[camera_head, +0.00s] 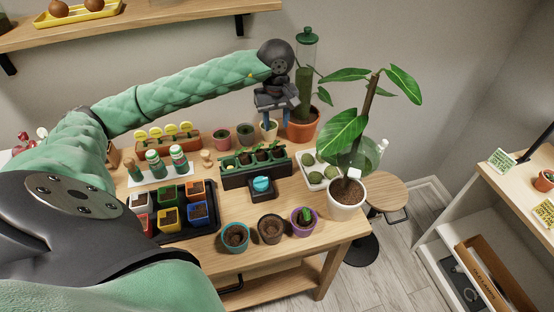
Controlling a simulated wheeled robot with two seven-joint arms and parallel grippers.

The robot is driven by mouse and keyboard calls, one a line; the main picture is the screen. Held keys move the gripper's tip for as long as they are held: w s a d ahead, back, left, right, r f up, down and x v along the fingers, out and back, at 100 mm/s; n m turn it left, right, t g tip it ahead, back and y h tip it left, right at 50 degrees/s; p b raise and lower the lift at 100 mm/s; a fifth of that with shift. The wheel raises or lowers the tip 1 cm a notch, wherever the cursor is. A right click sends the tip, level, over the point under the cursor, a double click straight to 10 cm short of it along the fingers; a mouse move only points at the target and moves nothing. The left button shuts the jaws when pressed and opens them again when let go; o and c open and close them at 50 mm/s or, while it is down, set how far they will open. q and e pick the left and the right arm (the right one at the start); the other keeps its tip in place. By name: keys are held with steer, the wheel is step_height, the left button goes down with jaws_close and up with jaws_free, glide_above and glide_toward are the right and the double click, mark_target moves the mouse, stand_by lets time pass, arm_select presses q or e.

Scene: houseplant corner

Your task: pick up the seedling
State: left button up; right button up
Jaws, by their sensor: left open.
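My left gripper (273,116) points down above the back of the wooden table, with its fingers apart and nothing seen between them. A small cream pot (270,130) with a bit of green stands just below the fingertips; whether they touch it I cannot tell. A dark green tray (240,181) in front of it holds several small seedlings (261,155) in dark soil, set in a row. Which plant is the task's seedling I cannot tell. My right gripper is out of view.
A tall plant in a terracotta pot (302,128) stands right behind the gripper. A large leafy plant in a white pot (346,204) stands at the table's right end. Small pots (221,139) stand left of the gripper. Three pots line the front edge, including a teal one (235,238).

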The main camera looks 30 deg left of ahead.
mark_target(276, 148)
arm_select(q)
steer(key=shift+f+b, duration=0.45)
steer(key=shift+f, duration=0.7)
steer(key=shift+s+f+p, duration=0.1)
steer(key=shift+f+p, duration=0.75)
steer(key=shift+f, duration=0.45)
step_height(276, 148, down, 4)
steer(key=p, duration=0.2)
steer(key=shift+s+d+r+p, duration=0.1)
steer(key=shift+d+p, duration=0.05)
steer(key=shift+p, duration=0.25)
steer(key=shift+f, duration=0.45)
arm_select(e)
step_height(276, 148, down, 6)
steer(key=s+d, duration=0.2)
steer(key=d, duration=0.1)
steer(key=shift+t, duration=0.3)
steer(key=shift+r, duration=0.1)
arm_select(q)
steer(key=c, duration=0.7)
steer(key=shift+c, duration=0.2)
